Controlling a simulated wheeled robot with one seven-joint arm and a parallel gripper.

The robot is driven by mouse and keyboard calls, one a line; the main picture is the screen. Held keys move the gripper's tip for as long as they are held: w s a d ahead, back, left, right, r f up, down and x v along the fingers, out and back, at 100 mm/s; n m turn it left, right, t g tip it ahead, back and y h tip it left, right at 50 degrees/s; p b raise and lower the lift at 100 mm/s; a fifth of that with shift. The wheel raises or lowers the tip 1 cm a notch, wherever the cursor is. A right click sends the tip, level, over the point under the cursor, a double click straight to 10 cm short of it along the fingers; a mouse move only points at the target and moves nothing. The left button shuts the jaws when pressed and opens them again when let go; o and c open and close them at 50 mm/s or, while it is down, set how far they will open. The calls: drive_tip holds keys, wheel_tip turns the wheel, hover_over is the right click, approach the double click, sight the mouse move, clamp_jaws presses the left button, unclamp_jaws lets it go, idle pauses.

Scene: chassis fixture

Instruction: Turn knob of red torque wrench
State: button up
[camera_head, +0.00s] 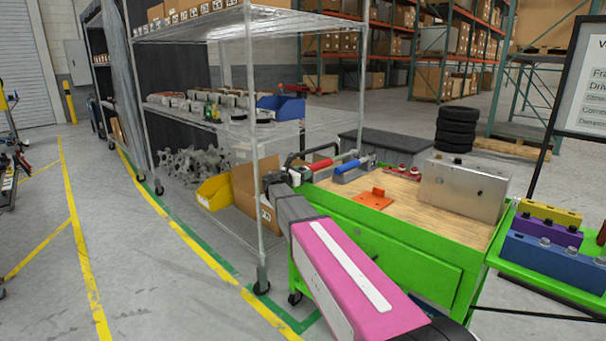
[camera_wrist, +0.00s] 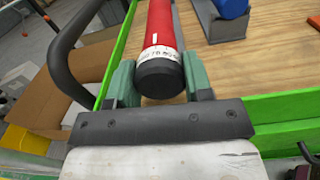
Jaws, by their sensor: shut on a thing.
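The red torque wrench (camera_head: 321,164) lies at the left end of the wooden cart top in the head view. In the wrist view its red handle (camera_wrist: 161,28) runs away from me, with a white printed scale band and a black end knob (camera_wrist: 160,76) nearest me. My gripper (camera_wrist: 160,82) has its green fingers on both sides of the knob end and is shut on it. In the head view my gripper (camera_head: 300,175) is at the cart's left edge, and the knob is mostly hidden there.
A blue-handled tool (camera_head: 347,166) lies just right of the red wrench; its handle shows in the wrist view (camera_wrist: 230,8). An orange bracket (camera_head: 372,197) and a metal box (camera_head: 464,187) are on the cart (camera_head: 420,212). A wire shelf (camera_head: 255,190) stands close on the left.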

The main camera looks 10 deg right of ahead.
drive_tip(key=shift+m, duration=1.8)
drive_tip(key=o, duration=0.9)
